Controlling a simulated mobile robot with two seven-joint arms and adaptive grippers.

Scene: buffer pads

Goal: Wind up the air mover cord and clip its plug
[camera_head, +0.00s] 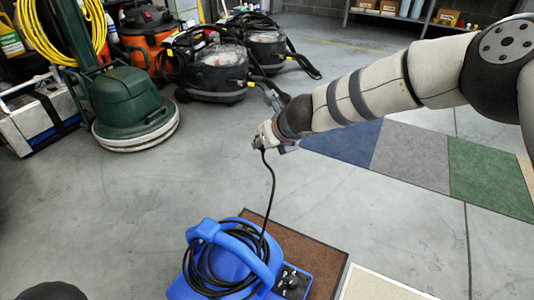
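The blue air mover (233,262) stands on a brown mat at the bottom centre. Its black cord (205,268) lies in several loops around the blue handle at its top. One length of cord rises from the loops to my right gripper (264,138), which comes in from the right and is above and behind the air mover. The gripper appears shut on the cord's plug end, and the plug itself is mostly hidden in the fingers. The clip for the plug cannot be made out. My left gripper is not in view.
The brown mat (318,251) lies under the air mover, with a cream mat (378,287) beside it. Blue, grey and green carpet pads (412,157) lie at right. A green floor machine (130,105) and black vacuums (212,75) stand behind. Bare floor is clear at left.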

